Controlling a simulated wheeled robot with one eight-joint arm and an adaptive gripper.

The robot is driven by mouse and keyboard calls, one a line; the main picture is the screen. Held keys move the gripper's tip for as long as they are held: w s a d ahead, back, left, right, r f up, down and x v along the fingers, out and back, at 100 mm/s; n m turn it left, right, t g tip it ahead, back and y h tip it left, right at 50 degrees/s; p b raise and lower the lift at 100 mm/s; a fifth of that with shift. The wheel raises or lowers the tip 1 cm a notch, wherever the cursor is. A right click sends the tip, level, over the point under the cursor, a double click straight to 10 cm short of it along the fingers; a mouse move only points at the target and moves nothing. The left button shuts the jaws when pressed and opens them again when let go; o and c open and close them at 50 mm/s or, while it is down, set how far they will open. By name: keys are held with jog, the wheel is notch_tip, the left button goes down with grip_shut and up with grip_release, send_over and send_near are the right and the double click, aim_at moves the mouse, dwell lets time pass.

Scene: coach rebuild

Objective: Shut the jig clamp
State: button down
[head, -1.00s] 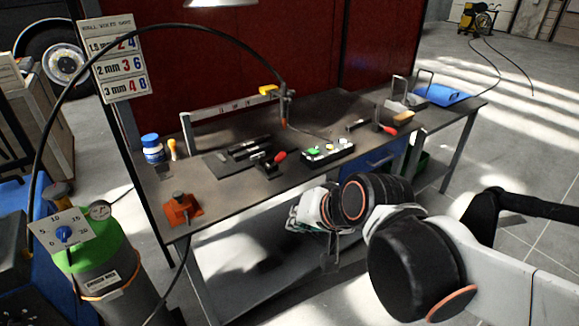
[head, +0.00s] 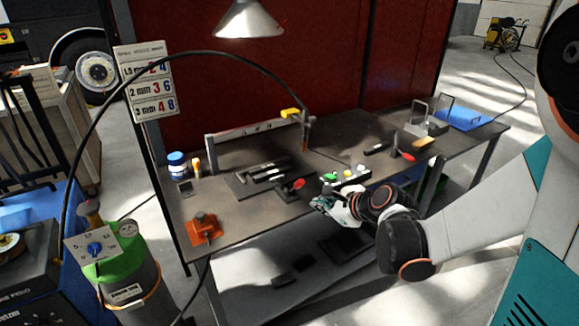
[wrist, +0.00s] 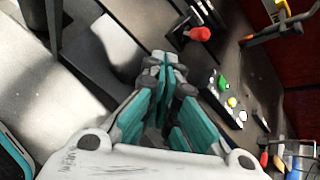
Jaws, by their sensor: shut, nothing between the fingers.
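The jig (head: 240,187) is a dark plate with dark bars on the bench. A small dark toggle clamp with a red handle (head: 297,184) sits at its right front. The red handle also shows at the top of the wrist view (wrist: 199,34), with a dark clamp body (wrist: 178,36) beside it. I cannot tell whether the clamp is open or shut. My gripper (head: 322,203) is at the bench's front edge, right of and nearer than the clamp. In the wrist view my gripper (wrist: 164,62) has its teal fingers together and empty, apart from the red handle.
A button box (head: 348,178) with green, white and yellow buttons stands just right of the clamp. Another red-handled tool (head: 404,156) lies farther right. A hanging lamp (head: 248,20) is above the bench.

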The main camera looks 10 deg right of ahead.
aim_at(295, 186)
jog(key=d+m, duration=0.1)
jog(key=w+d+f+m, duration=0.1)
jog(key=d+m, duration=0.1)
jog(key=w+d+f+m+p, duration=0.1)
jog(key=m, duration=0.1)
jog(key=shift+w+d+f, duration=0.15)
jog(key=shift+d+f, duration=0.1)
jog(key=shift+d, duration=0.05)
jog(key=w+a+f+b, duration=0.1)
jog(key=w+a+b, duration=0.1)
jog(key=w, duration=0.3)
jog(key=w+a+f+b, duration=0.1)
jog(key=w+a+f, duration=0.1)
jog(key=w, duration=0.3)
jog(key=shift+a+f+b, duration=0.15)
jog(key=shift+f+b, duration=0.15)
jog(key=shift+b, duration=0.05)
jog(key=shift+w, duration=0.1)
jog(key=shift+r, duration=0.1)
